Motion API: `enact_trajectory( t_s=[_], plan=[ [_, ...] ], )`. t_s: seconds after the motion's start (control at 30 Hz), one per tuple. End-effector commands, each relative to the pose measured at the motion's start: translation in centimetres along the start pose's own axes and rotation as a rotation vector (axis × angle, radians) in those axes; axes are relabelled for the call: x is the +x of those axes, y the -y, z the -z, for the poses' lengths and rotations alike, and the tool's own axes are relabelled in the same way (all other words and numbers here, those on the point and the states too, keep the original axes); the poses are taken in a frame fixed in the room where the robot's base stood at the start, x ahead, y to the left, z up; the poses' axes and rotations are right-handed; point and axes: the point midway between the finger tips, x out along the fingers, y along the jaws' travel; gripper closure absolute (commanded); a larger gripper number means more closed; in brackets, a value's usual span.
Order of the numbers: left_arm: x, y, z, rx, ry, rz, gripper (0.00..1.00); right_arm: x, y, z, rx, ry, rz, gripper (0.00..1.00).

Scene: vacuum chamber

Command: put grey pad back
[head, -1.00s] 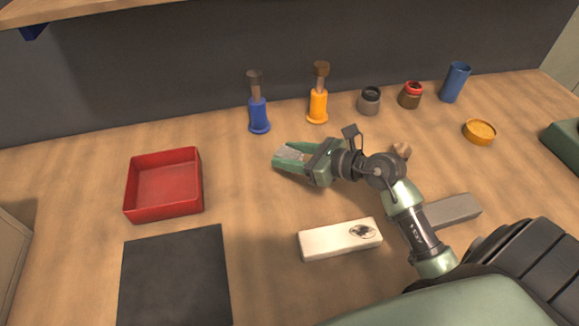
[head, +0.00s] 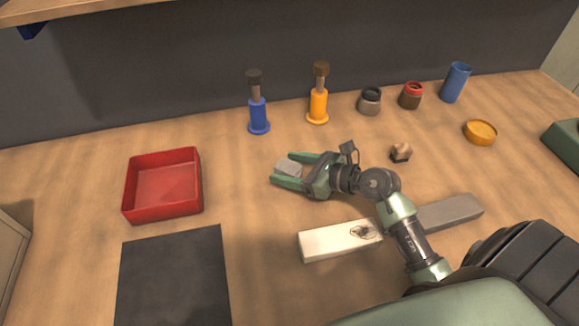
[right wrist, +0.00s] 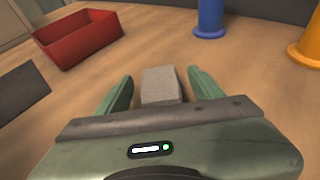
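The grey pad (head: 288,168) is a small light-grey block in the middle of the table, right of the red tray. My right gripper (head: 292,170) is open around it. The right wrist view shows the pad (right wrist: 161,85) between the two green fingers, with a gap on each side, so neither finger touches it. It appears to lie on the table; its near end is hidden by the gripper body. My left gripper is in neither view.
A red tray (head: 127,198) and dark mat (head: 174,275) are at left. A white block (head: 325,240) and long grey block (head: 455,212) lie near my right arm. Blue (head: 258,115) and orange (head: 318,105) handled tools stand behind. Several small containers are at back right.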

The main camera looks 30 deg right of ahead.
Motion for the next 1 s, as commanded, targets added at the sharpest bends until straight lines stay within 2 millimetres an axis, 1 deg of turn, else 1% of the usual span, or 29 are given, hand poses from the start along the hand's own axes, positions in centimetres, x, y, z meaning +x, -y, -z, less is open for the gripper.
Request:
enact_trajectory(
  t_s=[0.17, 0.23, 0.37, 0.5, 0.7, 0.83, 1.0],
  plan=[
    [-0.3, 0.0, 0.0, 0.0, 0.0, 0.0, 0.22, -0.1, 0.0, -0.4, 0.0, 0.001, 0.0, 0.33],
    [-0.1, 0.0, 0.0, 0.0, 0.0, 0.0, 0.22, -0.7, 0.0, -0.2, 0.0, -0.002, 0.001, 0.33],
    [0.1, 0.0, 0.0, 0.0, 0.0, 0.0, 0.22, -2.9, 0.0, -0.1, -0.003, -0.004, 0.001, 0.33],
    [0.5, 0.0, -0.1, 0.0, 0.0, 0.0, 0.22, -6.0, 0.0, 0.0, -0.002, -0.005, 0.001, 0.33],
    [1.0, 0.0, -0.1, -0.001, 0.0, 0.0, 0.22, -9.9, 0.0, -0.1, -0.001, -0.003, 0.0, 0.33],
    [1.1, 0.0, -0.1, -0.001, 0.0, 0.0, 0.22, -11.4, 0.0, -0.1, 0.0, -0.002, 0.0, 0.33],
    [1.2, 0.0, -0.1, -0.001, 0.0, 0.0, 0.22, -12.1, 0.0, -0.3, 0.0, 0.0, -0.001, 0.33]
  ],
)
